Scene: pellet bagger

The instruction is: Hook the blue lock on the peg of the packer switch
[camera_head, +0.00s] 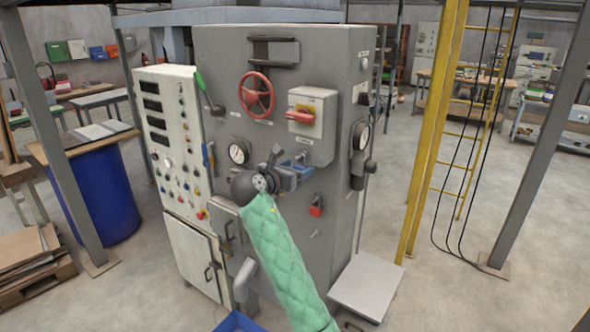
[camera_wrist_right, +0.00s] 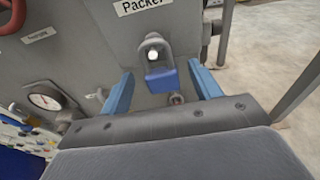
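In the right wrist view, the blue lock (camera_wrist_right: 162,78) hangs below the "Packer" label (camera_wrist_right: 142,5). Its grey shackle (camera_wrist_right: 156,42) loops around the bright end of the peg (camera_wrist_right: 152,55). My right gripper (camera_head: 297,168) is just below the switch. Its blue fingers stand open on both sides of the lock, with a gap on each side. In the head view the gripper mostly hides the lock. My left gripper is not in view.
A red lock (camera_head: 316,206) hangs lower on the cabinet. A round gauge (camera_head: 238,153) and a red handwheel (camera_head: 256,94) are to the left, and another gauge (camera_head: 361,136) is on the right side. A yellow ladder (camera_head: 434,130) stands right of the cabinet.

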